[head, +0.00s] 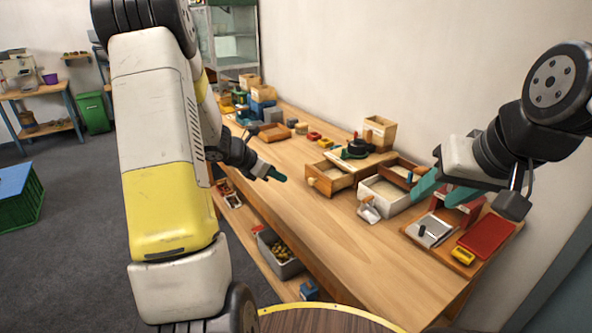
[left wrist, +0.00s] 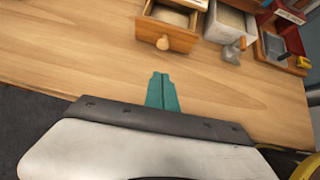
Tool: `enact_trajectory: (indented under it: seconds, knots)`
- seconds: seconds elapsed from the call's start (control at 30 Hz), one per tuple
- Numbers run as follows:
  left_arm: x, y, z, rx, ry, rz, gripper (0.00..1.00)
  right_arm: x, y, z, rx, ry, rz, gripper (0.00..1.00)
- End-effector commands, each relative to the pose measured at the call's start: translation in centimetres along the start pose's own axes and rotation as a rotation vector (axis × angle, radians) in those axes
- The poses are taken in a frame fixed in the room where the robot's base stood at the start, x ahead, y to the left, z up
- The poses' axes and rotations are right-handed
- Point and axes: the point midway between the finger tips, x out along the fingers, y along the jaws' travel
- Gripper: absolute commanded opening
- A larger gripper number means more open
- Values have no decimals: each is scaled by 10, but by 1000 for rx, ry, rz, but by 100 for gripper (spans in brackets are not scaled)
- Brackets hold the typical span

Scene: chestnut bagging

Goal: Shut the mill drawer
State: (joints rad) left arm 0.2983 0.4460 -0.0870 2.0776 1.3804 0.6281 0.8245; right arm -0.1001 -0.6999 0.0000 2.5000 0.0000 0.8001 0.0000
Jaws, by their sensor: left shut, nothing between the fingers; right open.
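The mill (head: 358,151) stands against the wall on the long wooden bench, with a dark crank on top and a wooden hopper (head: 380,131). Its wooden drawer (head: 332,187) is pulled out toward the bench's front edge, with pale meal inside. The drawer's front (left wrist: 181,39) and round knob (left wrist: 162,43) also show in the left wrist view. My left gripper (head: 281,178) is shut and empty, left of the drawer and apart from it; its closed teal fingers (left wrist: 161,90) point toward the knob. My right gripper (head: 440,188) is open above the bench's right part.
A white bin (head: 373,203) of pale meal stands right of the drawer, a metal scoop (head: 368,212) in front of it. A wooden board with a metal tool (head: 430,231) and a red tray (head: 487,236) lies further right. Bare bench top lies in front of the drawer.

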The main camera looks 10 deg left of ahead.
Motion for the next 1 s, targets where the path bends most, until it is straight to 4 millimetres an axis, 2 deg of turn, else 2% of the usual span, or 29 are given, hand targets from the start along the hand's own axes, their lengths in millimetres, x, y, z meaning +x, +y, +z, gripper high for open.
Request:
enact_trajectory:
  seconds: [0.2, 0.37, 0.4, 0.63, 1.0]
  knots:
    - [49, -2, -1, 2, 2, -7, 0, 0, 0, 0, 0, 0, 0, 46]
    - [81, -2, -1, 3, 2, -5, 0, 0, 0, 0, 0, 0, 0, 46]
    - [86, -2, 7, 7, -1, -4, 0, 0, 0, 0, 0, 0, 0, 46]
    - [103, -1, 25, 6, 0, -2, 0, 0, 0, 0, 0, 0, 0, 46]
    - [106, -2, 28, 5, 1, -2, 0, 0, 0, 0, 0, 0, 0, 46]
